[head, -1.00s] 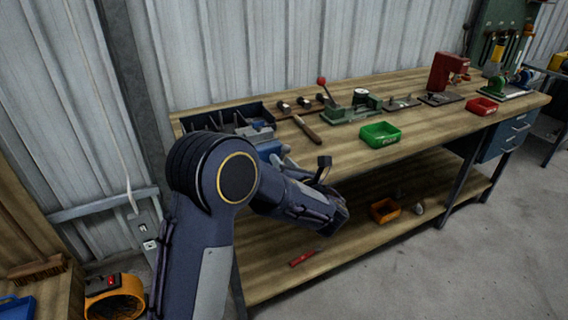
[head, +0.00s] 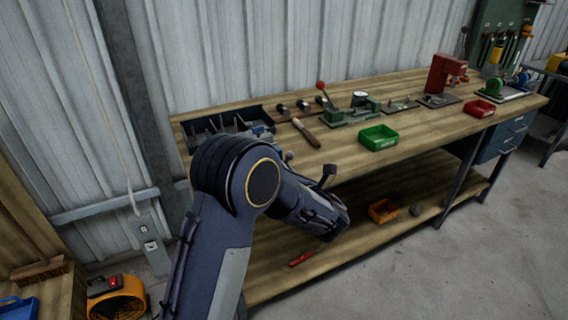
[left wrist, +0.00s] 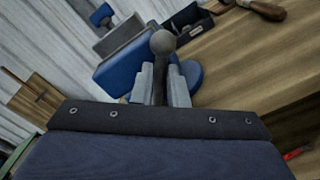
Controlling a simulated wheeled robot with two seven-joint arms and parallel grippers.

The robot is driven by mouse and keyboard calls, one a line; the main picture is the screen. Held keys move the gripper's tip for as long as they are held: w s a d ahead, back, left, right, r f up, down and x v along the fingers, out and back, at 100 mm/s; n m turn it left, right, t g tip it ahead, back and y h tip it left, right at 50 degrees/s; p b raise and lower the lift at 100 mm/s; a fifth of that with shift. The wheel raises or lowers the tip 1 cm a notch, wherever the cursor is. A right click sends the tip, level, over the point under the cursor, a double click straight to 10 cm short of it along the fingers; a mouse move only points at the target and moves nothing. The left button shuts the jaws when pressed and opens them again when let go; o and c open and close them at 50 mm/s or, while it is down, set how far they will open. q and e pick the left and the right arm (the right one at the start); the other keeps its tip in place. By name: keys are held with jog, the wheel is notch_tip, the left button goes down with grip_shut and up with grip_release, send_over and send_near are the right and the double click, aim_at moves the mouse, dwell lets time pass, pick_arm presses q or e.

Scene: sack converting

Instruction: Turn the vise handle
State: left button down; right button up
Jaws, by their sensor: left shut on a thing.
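The blue vise (left wrist: 124,62) is at the near left part of the workbench; in the head view my left arm hides most of it. The vise handle (left wrist: 163,44) is a grey bar with a round ball end, pointing up in the left wrist view. My left gripper (left wrist: 161,82) is shut on the handle, with one pale finger on each side of the bar below the ball. In the head view the fingers are largely hidden behind my arm. My right gripper is not in view.
The workbench (head: 410,120) holds a black divided tray (head: 205,126), a hammer (head: 306,132), a green bin (head: 379,137), a red bin (head: 480,107) and a red press (head: 443,74). An orange bin (head: 383,210) sits on the lower shelf. Floor at right is clear.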

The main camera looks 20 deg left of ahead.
pick_arm(q)
notch_tip(320, 180, down, 8)
jog(key=w+d+m+p, duration=0.1)
jog(key=m+p, duration=1)
jog(key=m, duration=0.5)
jog(key=shift+r, duration=0.15)
jog(key=c, duration=1.4)
grip_release()
jog(key=shift+c, duration=0.2)
jog(key=b+v, duration=0.1)
jog(key=v, duration=0.6)
jog(key=shift+s+d+b, duration=0.25)
jog(key=shift+s+b, duration=0.05)
jog(key=shift+b, duration=0.05)
